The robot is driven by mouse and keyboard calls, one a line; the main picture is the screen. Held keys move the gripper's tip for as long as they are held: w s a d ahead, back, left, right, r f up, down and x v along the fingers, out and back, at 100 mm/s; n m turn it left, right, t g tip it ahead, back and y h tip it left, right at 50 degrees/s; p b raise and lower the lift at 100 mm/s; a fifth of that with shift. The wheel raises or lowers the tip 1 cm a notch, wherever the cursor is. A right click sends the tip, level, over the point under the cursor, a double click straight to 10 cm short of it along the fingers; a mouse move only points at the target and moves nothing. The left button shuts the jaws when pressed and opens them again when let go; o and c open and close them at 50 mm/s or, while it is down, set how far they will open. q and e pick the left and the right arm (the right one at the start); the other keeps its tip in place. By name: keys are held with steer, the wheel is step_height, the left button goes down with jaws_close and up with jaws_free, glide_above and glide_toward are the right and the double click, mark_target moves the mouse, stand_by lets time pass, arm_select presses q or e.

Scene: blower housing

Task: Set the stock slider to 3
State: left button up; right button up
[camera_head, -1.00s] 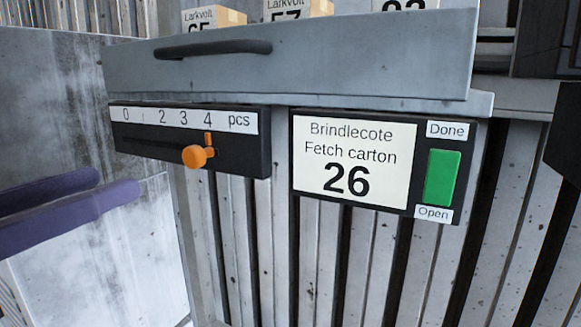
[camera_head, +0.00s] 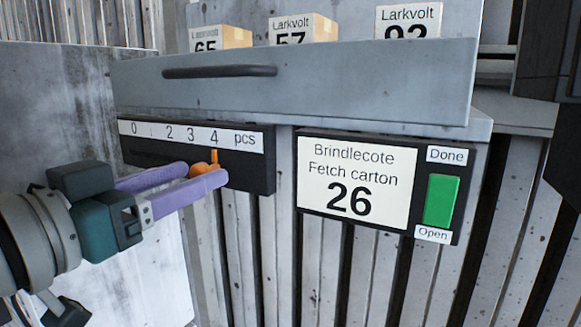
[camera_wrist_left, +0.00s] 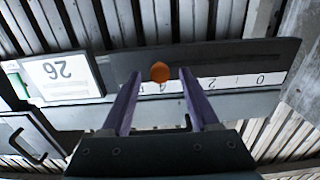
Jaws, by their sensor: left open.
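The stock slider is a dark bar (camera_head: 262,178) with a white scale reading 0, 2, 3, 4 and pcs; the mark for 1 is faint. Its orange knob (camera_head: 203,168) has its pointer at 4. My left gripper (camera_head: 204,175), with purple fingers, is open in front of the bar at the knob, hiding part of it. In the left wrist view the orange knob (camera_wrist_left: 160,71) appears between the tips of the spread fingers (camera_wrist_left: 159,76). I cannot tell whether either finger touches it. My right gripper is not in view.
A grey drawer front (camera_head: 330,98) with a dark handle (camera_head: 220,71) overhangs the slider. Right of the slider is a panel (camera_head: 357,180) reading "Brindlecote Fetch carton 26", with a green switch (camera_head: 440,201). Labelled Larkvolt cartons (camera_head: 303,29) stand above.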

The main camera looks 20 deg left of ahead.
arm_select(q)
jaws_close()
stand_by(0.4)
stand_by(0.9)
